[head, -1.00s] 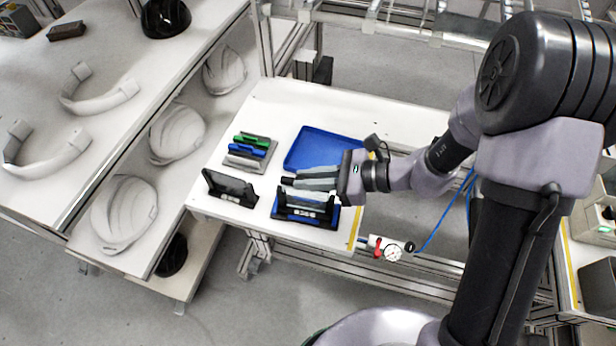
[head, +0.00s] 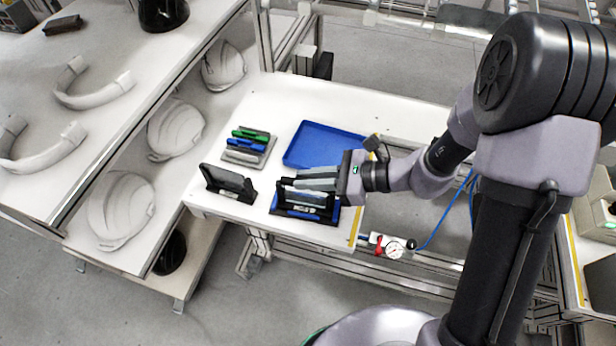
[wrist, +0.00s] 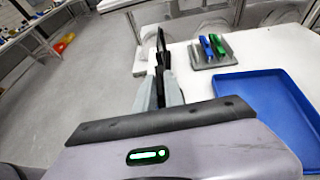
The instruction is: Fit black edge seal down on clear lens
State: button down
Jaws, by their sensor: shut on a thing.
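My gripper (head: 287,181) reaches in from the right over the black and blue holder (head: 304,213) near the bench's front edge. Its fingers are shut on the black edge seal (head: 284,181), a thin dark strip mostly hidden by the fingers. In the wrist view a dark upright piece (wrist: 161,42) shows beyond the fingertips. The clear lens (head: 308,199) stands in the holder, greyish and see-through, just below the fingers. The seal is close above or at the lens top; I cannot tell whether they touch.
A dark panel in a black stand (head: 228,183) is left of the holder. Behind are a grey rack (head: 247,156) with green and blue pieces and an empty blue tray (head: 322,146). A shelf with white helmet shells (head: 176,128) is at left. Free bench lies behind the tray.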

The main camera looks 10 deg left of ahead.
jog(key=c, duration=1.3)
grip_release()
jog(key=shift+c, duration=0.2)
jog(key=p+v, duration=0.5)
jog(key=v, duration=1.2)
jog(key=shift+d, duration=0.15)
jog(key=shift+r, duration=0.15)
